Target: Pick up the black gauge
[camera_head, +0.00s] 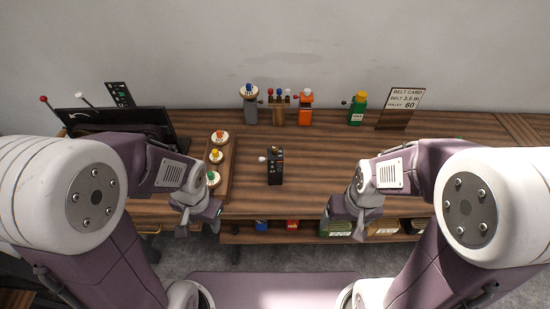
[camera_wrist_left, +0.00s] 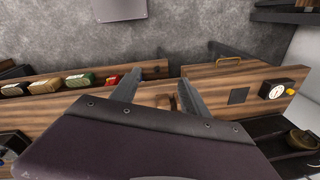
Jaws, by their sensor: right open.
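A small upright black box-shaped device (camera_head: 275,167) with a pale knob on its left side stands near the middle of the bench; it looks like the black gauge, but its face is too small to read. My left gripper (camera_head: 199,228) hangs at the bench's front edge, left of and nearer than the device. It is empty, with its fingers apart, also in the left wrist view (camera_wrist_left: 178,88). My right gripper (camera_head: 343,228) is open and empty at the front edge, to the device's right. In the left wrist view, a black unit with a white dial (camera_wrist_left: 273,90) shows at the right.
A wooden rack (camera_head: 226,182) with several round-topped pieces lies left of the device. Grey (camera_head: 250,110), orange (camera_head: 305,115) and green (camera_head: 357,112) devices stand at the back. A belt card (camera_head: 404,98) stands back right. Bench around the black device is clear.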

